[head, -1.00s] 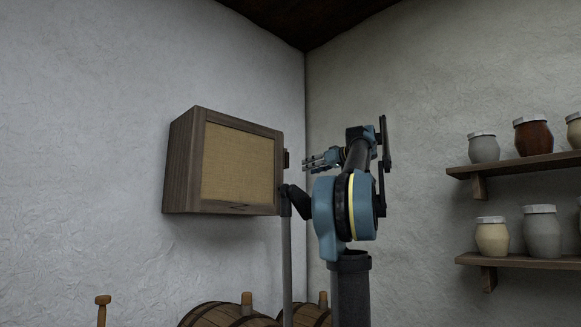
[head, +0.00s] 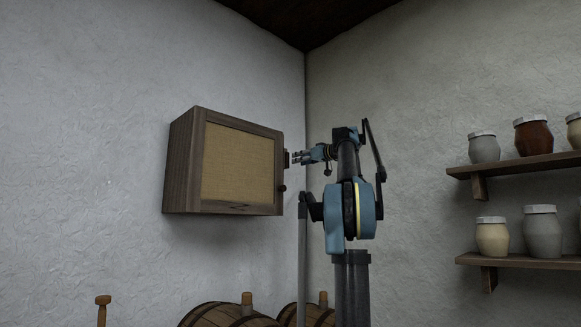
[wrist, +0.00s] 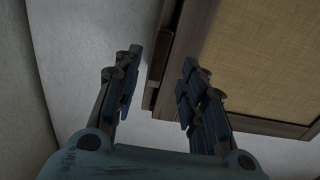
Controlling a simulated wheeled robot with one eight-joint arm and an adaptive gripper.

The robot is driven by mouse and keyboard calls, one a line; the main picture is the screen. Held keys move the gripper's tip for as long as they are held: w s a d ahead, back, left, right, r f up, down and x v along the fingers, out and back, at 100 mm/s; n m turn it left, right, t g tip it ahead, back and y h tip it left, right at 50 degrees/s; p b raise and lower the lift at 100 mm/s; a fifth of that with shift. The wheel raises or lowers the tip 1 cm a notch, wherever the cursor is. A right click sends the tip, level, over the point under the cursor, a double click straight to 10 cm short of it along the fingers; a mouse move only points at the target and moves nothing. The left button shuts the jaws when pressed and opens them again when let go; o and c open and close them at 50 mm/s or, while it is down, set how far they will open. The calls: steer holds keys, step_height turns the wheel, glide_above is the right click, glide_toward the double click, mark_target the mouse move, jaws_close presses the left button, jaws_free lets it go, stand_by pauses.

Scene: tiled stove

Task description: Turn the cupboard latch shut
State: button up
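The wooden cupboard (head: 183,165) hangs on the left wall, and its woven-panel door (head: 238,163) looks closed. The latch (head: 287,158) is a small dark upright piece at the cupboard's right edge, above a round knob (head: 282,188). My gripper (head: 293,157) is just right of the latch, pointing at it. In the wrist view my gripper (wrist: 160,72) is open, its fingers apart. A dark wooden bar that looks like the latch (wrist: 158,62) lies beyond the gap between them, along the cupboard frame. I cannot tell whether a finger touches it.
Two shelves (head: 520,163) with several lidded jars are on the right wall. Barrels (head: 222,315) stand below the cupboard. The wall corner is behind my arm. The space between my arm and the shelves is clear.

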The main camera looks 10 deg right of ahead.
mark_target(288, 162)
steer(key=x, duration=0.7)
jaws_close()
